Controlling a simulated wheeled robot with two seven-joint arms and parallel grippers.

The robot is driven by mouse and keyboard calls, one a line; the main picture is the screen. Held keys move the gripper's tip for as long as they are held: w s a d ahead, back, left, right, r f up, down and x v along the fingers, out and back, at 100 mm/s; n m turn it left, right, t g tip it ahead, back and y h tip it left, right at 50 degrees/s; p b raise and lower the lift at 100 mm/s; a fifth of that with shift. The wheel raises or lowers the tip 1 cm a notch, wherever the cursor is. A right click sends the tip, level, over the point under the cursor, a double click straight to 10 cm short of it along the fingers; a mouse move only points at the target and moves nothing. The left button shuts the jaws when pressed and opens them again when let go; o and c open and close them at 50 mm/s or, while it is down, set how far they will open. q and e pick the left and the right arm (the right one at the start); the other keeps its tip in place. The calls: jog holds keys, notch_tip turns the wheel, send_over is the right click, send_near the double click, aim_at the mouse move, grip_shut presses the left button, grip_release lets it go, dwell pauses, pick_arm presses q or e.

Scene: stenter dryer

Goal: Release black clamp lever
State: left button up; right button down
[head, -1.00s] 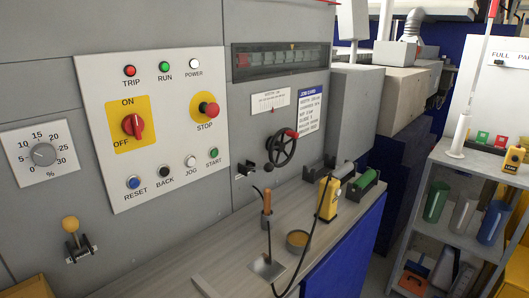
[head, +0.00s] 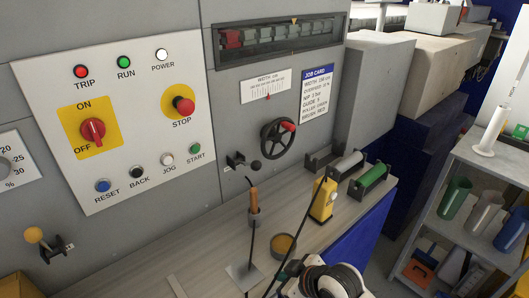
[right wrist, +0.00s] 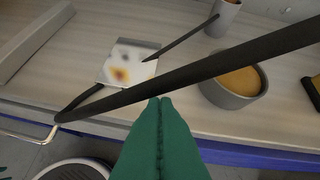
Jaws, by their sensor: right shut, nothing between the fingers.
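The black clamp lever (head: 255,166) is a short arm with a round black knob. It sits on a small bracket on the grey machine front in the head view, left of the handwheel (head: 277,141). My right arm shows at the bottom edge of the head view, over the bench front and well below the lever. In the right wrist view my right gripper (right wrist: 161,101) has green fingers, shut together and empty, pointing over the bench. The lever is out of the right wrist view.
A shelf stands right.

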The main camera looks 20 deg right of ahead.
jog(key=w+r+n+t+y, duration=0.2)
jog(key=w+r+t, duration=0.1)
jog(key=w+r, duration=0.6)
notch_tip(320, 180, up, 12)
jog(key=n+t+y+p, duration=0.2)
jog(key=t+p, duration=0.1)
jog(key=p, duration=0.1)
send_over(256, 168)
jog(key=a, duration=0.2)
jog(key=d+f, duration=0.2)
jog(key=f, duration=0.1)
jog(key=shift+d+f, duration=0.1)
jog(key=shift+f, duration=0.1)
